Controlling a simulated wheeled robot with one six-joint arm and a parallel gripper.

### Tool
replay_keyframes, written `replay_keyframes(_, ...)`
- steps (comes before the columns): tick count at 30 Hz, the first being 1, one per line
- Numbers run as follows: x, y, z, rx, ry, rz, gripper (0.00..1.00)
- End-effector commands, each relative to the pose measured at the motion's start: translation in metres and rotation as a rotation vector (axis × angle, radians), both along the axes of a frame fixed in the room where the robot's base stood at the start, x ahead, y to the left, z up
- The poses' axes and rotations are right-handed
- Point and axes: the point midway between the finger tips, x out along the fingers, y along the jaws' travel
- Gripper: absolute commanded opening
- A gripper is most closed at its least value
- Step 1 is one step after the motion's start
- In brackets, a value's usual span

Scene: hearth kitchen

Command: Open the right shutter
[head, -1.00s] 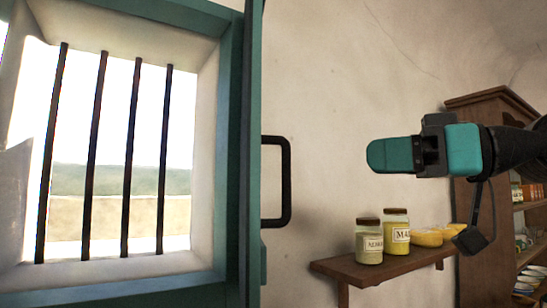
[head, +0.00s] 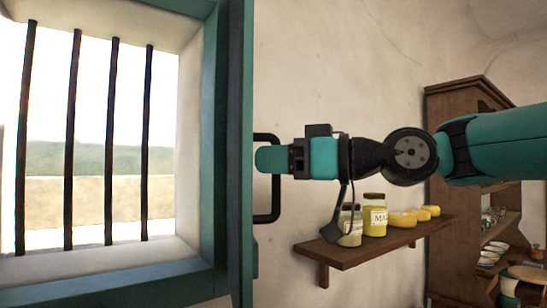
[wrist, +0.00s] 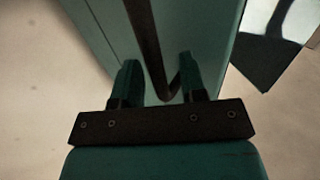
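The right shutter (head: 240,80) is a teal panel seen nearly edge-on in the head view, swung out from the wall at the window's right side. Its black bar handle (head: 267,214) sticks out on the panel's right face. My gripper (head: 268,160) is at the handle, its fingers overlapping the bar's middle. In the wrist view the shutter (wrist: 205,25) fills the middle, and the dark handle (wrist: 150,45) runs down between the two fingers of my gripper (wrist: 160,82). The fingers are apart, with gaps visible beside the bar.
Black window bars (head: 110,140) stand in the bright opening at left. A wall shelf (head: 350,250) below my arm carries jars (head: 375,215) and yellow rounds (head: 403,218). A wooden cabinet (head: 445,120) stands at right.

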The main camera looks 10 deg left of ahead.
Motion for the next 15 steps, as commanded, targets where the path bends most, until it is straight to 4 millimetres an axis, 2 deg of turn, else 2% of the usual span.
replay_keyframes(2, -0.0001, 0.0001, -0.0001, 0.0, 0.0, 0.001, 0.36)
replay_keyframes(6, -0.0002, 0.0, 0.0, 0.0, 0.0, 0.001, 0.04)
replay_keyframes(7, -0.0002, 0.0, 0.0, 0.0, 0.0, 0.001, 0.0)
replay_keyframes(12, 0.0003, -0.0006, -0.0002, 0.0, 0.0, 0.0, 0.0)
replay_keyframes(15, 0.0091, -0.0086, -0.0018, 0.0, -0.001, -0.004, 0.0)
